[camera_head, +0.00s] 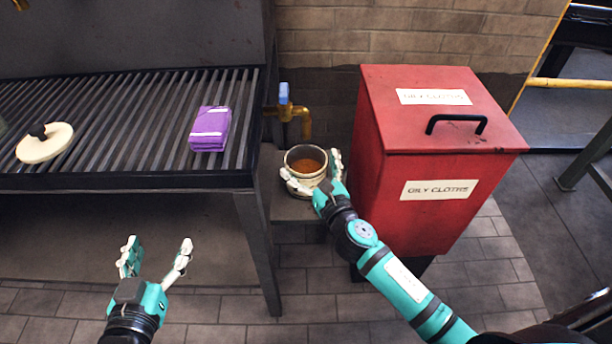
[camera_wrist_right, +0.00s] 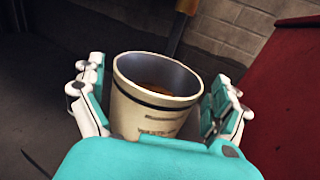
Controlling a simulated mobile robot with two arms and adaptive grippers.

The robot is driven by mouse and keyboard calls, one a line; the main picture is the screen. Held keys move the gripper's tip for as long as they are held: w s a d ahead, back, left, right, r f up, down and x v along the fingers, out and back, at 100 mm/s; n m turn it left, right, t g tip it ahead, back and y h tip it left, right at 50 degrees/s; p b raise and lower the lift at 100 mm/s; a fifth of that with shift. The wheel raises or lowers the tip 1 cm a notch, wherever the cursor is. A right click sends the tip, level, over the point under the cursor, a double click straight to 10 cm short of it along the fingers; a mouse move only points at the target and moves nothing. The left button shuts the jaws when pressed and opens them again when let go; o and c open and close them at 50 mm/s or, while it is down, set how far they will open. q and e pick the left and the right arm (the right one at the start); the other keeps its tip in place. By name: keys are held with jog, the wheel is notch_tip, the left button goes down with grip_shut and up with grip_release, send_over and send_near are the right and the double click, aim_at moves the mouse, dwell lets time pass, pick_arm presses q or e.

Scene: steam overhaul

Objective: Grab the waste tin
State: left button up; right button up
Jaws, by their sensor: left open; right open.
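The waste tin (camera_head: 306,170) is a cream, round, open-topped tin with brown contents. It stands upright on a small low stand between the slatted bench and the red bin. My right gripper (camera_head: 312,183) is open with its fingers on either side of the tin. In the right wrist view the tin (camera_wrist_right: 157,98) sits between the two fingers (camera_wrist_right: 160,108); I cannot tell whether they touch it. Its lower part is hidden by my gripper. My left gripper (camera_head: 155,258) is open and empty, in front of the bench's lower shelf.
A red bin (camera_head: 425,170) labelled "OILY CLOTHS" stands close right of the tin, lid closed. A brass tap (camera_head: 290,112) with a blue handle is behind the tin.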

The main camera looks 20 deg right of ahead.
jog(key=shift+w, duration=0.7)
jog(key=c, duration=1.3)
jog(key=shift+c, duration=0.4)
jog(key=shift+r, duration=0.2)
